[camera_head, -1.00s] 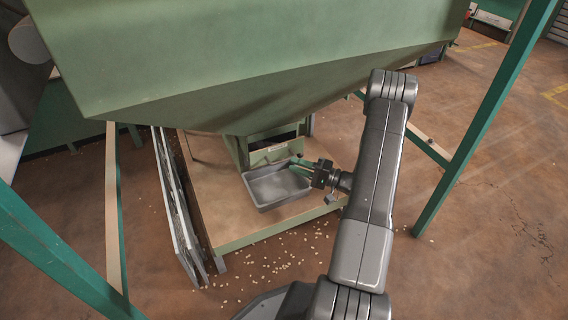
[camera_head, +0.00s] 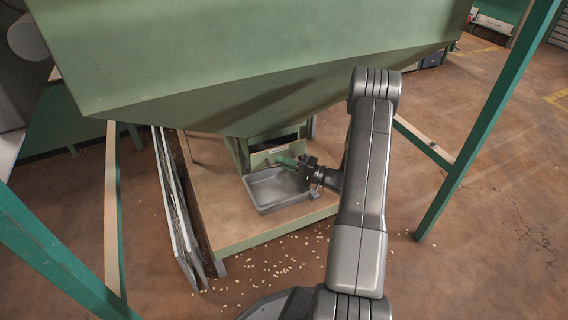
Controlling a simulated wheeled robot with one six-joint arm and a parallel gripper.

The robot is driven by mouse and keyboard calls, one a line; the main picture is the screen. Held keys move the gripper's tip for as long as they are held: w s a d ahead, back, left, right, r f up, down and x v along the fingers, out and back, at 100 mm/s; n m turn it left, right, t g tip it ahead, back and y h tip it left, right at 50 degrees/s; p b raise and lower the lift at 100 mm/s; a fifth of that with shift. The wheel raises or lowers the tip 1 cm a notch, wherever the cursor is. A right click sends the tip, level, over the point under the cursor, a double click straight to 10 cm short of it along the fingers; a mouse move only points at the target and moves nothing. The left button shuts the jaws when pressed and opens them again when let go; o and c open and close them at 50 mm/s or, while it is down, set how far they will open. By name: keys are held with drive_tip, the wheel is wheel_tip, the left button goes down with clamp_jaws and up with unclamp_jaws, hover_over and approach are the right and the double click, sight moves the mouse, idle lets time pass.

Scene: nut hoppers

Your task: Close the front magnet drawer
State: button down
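The drawer under the hopper spout is a light green box front (camera_head: 272,156) below the big green hopper (camera_head: 250,60). A grey metal tray (camera_head: 285,205) lies on the wooden platform just in front of it. How far the drawer stands out is not clear.
The wooden platform (camera_head: 222,213) has bare room left of the tray. Flat panels (camera_head: 176,215) lean against its left side. Green posts stand at left (camera_head: 60,258) and right (camera_head: 470,150). Spilled nuts (camera_head: 280,268) lie on the floor.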

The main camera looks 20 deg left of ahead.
drive_tip(key=w+a+b, duration=0.1)
drive_tip(key=w+a, duration=0.1)
drive_tip(key=a, duration=0.1)
drive_tip(key=shift+w+b, duration=0.3)
drive_tip(key=shift+w, duration=0.05)
drive_tip(key=c, duration=1.5)
unclamp_jaws()
drive_tip(key=shift+c, duration=0.2)
drive_tip(key=w+d+f+p, duration=0.1)
drive_tip(key=d+p, duration=0.2)
drive_tip(key=d, duration=1)
drive_tip(key=shift+d+f, duration=0.3)
drive_tip(key=shift+f, duration=0.1)
